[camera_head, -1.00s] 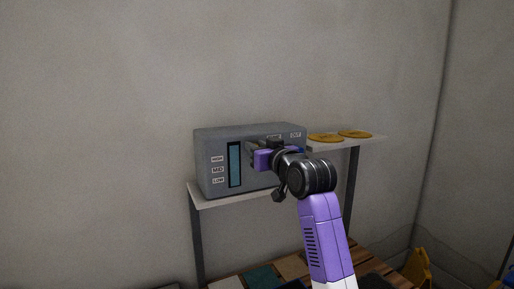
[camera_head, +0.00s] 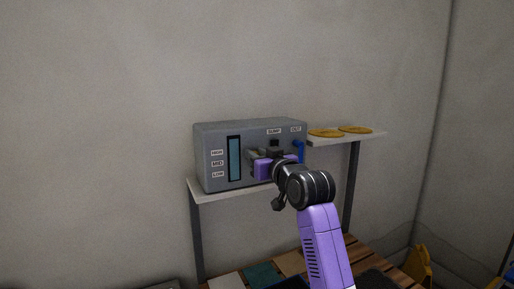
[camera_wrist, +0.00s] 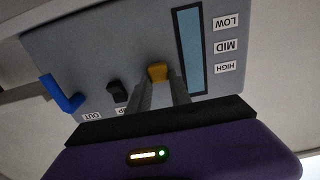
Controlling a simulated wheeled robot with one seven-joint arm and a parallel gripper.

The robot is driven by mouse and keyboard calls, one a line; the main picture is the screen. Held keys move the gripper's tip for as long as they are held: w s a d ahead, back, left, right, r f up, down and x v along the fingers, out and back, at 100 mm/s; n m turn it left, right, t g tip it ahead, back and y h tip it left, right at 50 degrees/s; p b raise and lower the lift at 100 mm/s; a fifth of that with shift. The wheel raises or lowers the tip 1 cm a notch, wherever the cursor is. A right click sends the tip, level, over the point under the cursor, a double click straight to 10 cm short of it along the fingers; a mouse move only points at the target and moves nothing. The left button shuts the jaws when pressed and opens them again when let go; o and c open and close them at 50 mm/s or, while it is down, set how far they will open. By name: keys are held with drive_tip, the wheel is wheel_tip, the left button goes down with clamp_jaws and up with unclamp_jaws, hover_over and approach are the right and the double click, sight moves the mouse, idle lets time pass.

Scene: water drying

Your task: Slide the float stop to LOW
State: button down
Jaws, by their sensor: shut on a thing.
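The grey control box (camera_head: 217,140) stands on a shelf, with a tall blue gauge window (camera_head: 234,158) and HIGH (camera_head: 217,153), MID (camera_head: 217,163) and LOW (camera_head: 218,174) labels. My gripper (camera_head: 252,158) is at the box front, right of the gauge, roughly level with MID. In the wrist view, where the labels are upside down, my gripper (camera_wrist: 158,88) is shut on the yellow float stop (camera_wrist: 157,72) beside the gauge. Its exact level is hard to tell there. In the head view the fingers hide the stop.
A black knob (camera_head: 274,143) under a label and a blue lever (camera_head: 300,148) under OUT are on the box's right side. Two yellow discs (camera_head: 326,133) lie on the shelf (camera_head: 375,135) to the right. A wooden slatted surface (camera_head: 350,256) lies below.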

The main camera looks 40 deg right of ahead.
wheel_tip(320, 180, down, 4)
drive_tip(key=shift+f+b, duration=0.25)
drive_tip(key=shift+b, duration=0.25)
drive_tip(key=c, duration=1.2)
unclamp_jaws()
drive_tip(key=shift+o, duration=0.2)
drive_tip(key=v, duration=0.8)
drive_tip(key=shift+w, duration=0.1)
